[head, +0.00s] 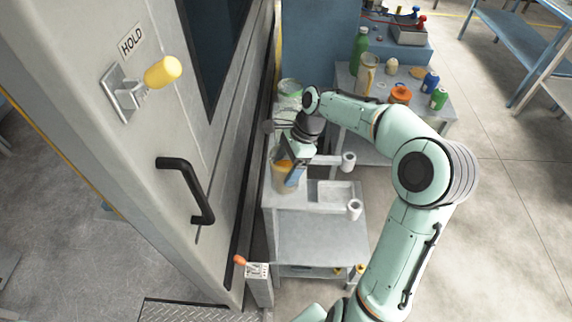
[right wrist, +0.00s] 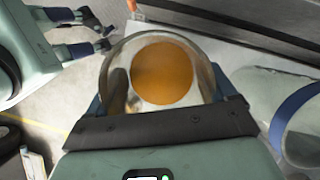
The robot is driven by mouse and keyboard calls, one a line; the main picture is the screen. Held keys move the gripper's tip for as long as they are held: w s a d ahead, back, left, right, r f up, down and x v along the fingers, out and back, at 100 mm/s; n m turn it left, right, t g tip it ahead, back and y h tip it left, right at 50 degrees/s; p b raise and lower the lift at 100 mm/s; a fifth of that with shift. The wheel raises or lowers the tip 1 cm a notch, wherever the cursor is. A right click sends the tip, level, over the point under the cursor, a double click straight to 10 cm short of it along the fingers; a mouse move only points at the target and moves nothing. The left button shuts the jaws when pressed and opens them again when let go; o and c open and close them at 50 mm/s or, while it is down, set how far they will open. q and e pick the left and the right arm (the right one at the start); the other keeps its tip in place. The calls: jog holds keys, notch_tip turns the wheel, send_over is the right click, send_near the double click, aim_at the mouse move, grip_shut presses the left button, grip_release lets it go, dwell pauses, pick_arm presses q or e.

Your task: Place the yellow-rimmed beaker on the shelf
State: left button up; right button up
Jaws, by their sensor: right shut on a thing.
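My right gripper (head: 290,166) is shut on a beaker (head: 283,178) with amber contents. In the right wrist view the beaker (right wrist: 166,72) sits between the fingers, its round mouth facing the camera; its rim colour is not clear. In the head view it is over the left part of a grey stand (head: 291,202) with a lower shelf (head: 320,240). I cannot tell whether its base touches the stand. My left gripper (right wrist: 92,34) shows only in the right wrist view, fingers apart and nothing between them.
A large grey door with a black handle (head: 187,188) stands close on the left. Bottles and cans (head: 438,98) stand on a table beyond.

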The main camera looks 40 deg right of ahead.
jog(key=shift+f, duration=0.15)
jog(key=shift+f, duration=0.15)
jog(key=o, duration=1.1)
pick_arm(q)
jog(key=shift+s, duration=0.15)
pick_arm(e)
jog(key=shift+o, duration=0.2)
jog(key=shift+r, duration=0.4)
pick_arm(q)
jog(key=shift+w+r+p, duration=0.3)
jog(key=shift+w+r, duration=0.1)
jog(key=shift+w, duration=0.25)
pick_arm(e)
jog(key=v, duration=1.1)
jog(key=shift+r, duration=0.3)
